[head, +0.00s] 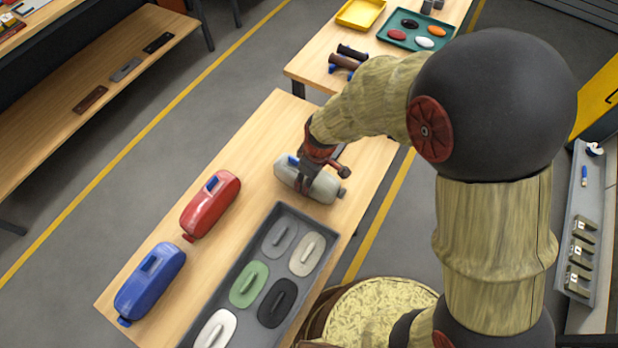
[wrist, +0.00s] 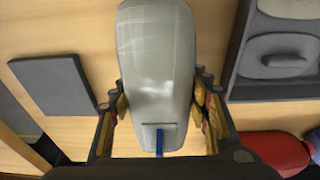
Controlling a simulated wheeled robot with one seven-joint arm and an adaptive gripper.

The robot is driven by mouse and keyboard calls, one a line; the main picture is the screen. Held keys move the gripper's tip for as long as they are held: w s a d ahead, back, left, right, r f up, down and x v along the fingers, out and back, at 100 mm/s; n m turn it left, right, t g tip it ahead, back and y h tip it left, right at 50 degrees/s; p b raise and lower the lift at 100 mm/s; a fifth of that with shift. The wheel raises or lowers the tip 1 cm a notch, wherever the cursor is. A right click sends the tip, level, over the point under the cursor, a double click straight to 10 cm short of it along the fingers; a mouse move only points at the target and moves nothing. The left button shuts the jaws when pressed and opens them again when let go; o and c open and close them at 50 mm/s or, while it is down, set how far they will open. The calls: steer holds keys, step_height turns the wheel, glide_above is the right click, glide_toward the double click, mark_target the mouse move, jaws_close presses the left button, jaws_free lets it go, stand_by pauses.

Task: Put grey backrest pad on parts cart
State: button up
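A long, rounded grey body, which I take as the grey backrest pad (head: 325,187), lies on the wooden table (head: 262,135). It has a blue tab at one end and fills the middle of the wrist view (wrist: 157,60). My gripper (head: 305,182) is down over it. In the wrist view my gripper (wrist: 160,105) has one finger on each side of the pad, with narrow gaps seeming to show at the tips. Firm contact is not visible. I cannot pick out the parts cart with certainty.
Similar red (head: 211,204) and blue (head: 150,283) bodies lie left on the table. A dark tray (head: 243,262) holds several smaller handled pads. A dark square plate (wrist: 55,83) lies beside the grey pad. A second table (head: 318,50) with trays stands behind; a narrow grey shelf (head: 571,220) is right.

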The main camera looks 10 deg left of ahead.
steer(key=o, duration=0.5)
steer(key=shift+c, duration=0.2)
steer(key=r+p, duration=0.1)
steer(key=r, duration=0.3)
steer(key=d+r, duration=0.1)
steer(key=r, duration=0.3)
steer(key=s+r+p, duration=0.1)
steer(key=r, duration=0.3)
steer(key=shift+d+r+p, duration=0.15)
steer(key=shift+d+p, duration=0.15)
steer(key=shift+p, duration=0.05)
steer(key=s+d+r+m+t, duration=0.4)
steer(key=d+r+m, duration=0.5)
steer(key=d+r, duration=0.85)
steer(key=s+d+r+m+h, duration=0.1)
steer(key=s+d+r+m, duration=0.1)
steer(key=s+d+m, duration=0.2)
steer(key=s+d, duration=0.2)
steer(key=s, duration=0.2)
steer(key=shift+d+r+m+t+h, duration=0.2)
steer(key=shift+d+m+t+h, duration=0.1)
steer(key=shift+t, duration=0.1)
steer(key=shift+w, duration=0.1)
